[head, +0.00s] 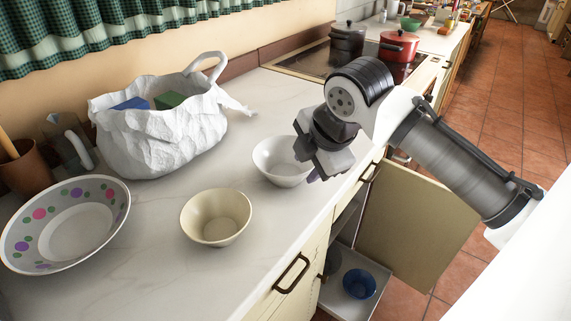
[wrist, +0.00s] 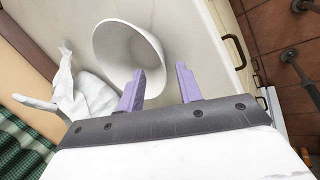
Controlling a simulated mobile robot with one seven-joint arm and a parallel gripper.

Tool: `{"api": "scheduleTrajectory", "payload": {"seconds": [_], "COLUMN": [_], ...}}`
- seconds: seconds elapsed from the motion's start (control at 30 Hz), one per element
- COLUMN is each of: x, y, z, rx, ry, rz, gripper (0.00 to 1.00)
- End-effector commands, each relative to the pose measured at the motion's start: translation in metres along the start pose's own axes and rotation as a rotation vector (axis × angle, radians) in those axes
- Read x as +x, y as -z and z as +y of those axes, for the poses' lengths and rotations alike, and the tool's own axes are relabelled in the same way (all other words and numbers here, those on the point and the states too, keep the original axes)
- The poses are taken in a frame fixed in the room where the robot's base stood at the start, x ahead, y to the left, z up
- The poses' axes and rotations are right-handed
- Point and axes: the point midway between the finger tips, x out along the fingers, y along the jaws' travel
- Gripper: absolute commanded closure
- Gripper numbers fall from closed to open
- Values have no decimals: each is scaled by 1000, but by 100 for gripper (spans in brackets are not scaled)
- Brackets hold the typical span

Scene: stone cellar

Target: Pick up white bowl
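The white bowl (head: 272,168) stands upright on the pale countertop, partly hidden behind my gripper in the head view. In the wrist view the white bowl (wrist: 125,48) fills the upper middle. My gripper (head: 312,174) is over the bowl's right side, near the counter's front edge. In the wrist view my gripper (wrist: 160,82) is open, its two purple fingers apart with nothing held. The left finger overlaps the bowl's near rim and the right finger shows outside it. I cannot tell whether either finger touches the bowl.
A cream bowl (head: 216,222) and a large dotted bowl (head: 105,190) stand left on the counter. A white bag (head: 160,140) is behind. A stove with a red pot (head: 398,46) lies farther back. A cabinet door (head: 415,215) hangs open below, with a blue bowl (head: 358,284) inside.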

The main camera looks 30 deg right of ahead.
Motion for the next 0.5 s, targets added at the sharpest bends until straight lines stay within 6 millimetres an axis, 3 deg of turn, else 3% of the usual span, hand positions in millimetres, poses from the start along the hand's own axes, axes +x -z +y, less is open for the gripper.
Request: {"api": "scheduleTrajectory", "payload": {"seconds": [0.5], "x": [52], "y": [2], "z": [-2], "rx": [0], "ry": [0], "rz": [1], "gripper": [65]}}
